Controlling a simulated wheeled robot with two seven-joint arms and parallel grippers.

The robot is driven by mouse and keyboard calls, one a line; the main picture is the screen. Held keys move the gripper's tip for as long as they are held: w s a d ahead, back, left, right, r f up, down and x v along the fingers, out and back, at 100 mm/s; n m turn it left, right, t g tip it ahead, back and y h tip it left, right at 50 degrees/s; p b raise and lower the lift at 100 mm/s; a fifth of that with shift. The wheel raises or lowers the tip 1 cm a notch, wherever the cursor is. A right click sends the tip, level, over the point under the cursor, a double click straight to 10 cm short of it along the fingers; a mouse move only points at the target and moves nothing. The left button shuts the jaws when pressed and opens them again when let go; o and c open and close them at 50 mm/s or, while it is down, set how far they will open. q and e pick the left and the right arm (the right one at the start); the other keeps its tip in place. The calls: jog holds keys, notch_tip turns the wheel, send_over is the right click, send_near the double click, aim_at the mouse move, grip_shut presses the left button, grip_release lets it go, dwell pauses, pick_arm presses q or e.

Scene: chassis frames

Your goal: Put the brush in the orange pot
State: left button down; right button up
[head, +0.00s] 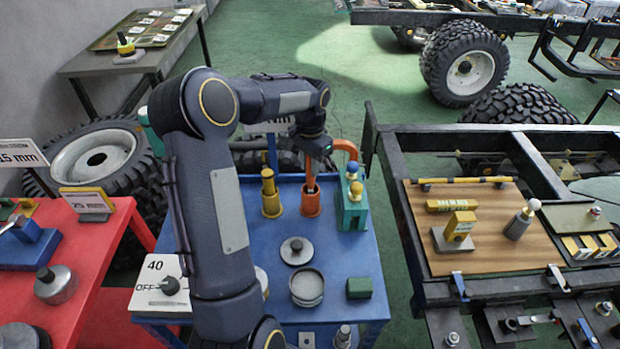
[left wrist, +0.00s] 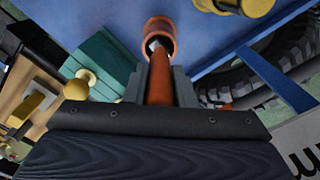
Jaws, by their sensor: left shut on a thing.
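The orange pot (head: 311,205) stands upright at the back of the blue table, between a yellow pot (head: 270,195) and a teal block (head: 351,212). My left gripper (head: 311,160) is above the pot, pointing down, shut on the brush. In the left wrist view, the brush's orange-brown handle (left wrist: 160,86) sits between the grey fingers. Its grey end reaches into the mouth of the orange pot (left wrist: 159,24). The brush tip is hidden inside the pot, and I cannot tell whether it touches the bottom. My right gripper is not in view.
The teal block carries blue and yellow knobs close to the pot's right. A grey lidded disc (head: 296,251), a round grey dish (head: 307,287) and a green block (head: 359,288) are nearer on the blue table (head: 345,262). A tyre (left wrist: 240,92) lies behind it.

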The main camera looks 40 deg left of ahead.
aim_at(310, 187)
pick_arm(q)
jog(key=shift+f, duration=2.1)
jog(key=c, duration=1.2)
grip_release()
jog(key=shift+r, duration=0.15)
notch_tip(310, 187, up, 12)
jog(key=shift+f, duration=0.15)
jog(key=s+d+r+t+h, duration=0.1)
jog(key=s+d+r, duration=0.2)
jog(key=s+d, duration=0.25)
jog(key=s+d+r+t, duration=0.2)
jog(key=s+d+r, duration=0.1)
jog(key=s+d, duration=0.3)
jog(key=s+d+f+n+t+h, duration=0.1)
jog(key=s+d+f, duration=0.1)
jog(key=s+d, duration=0.2)
jog(key=s+d+f+n+t+h, duration=0.1)
jog(key=s+d+f, duration=0.2)
jog(key=s, duration=0.7)
jog(key=shift+d+f+n+t+h, duration=0.3)
jog(key=shift+d+n+h, duration=0.1)
jog(key=shift+d, duration=0.75)
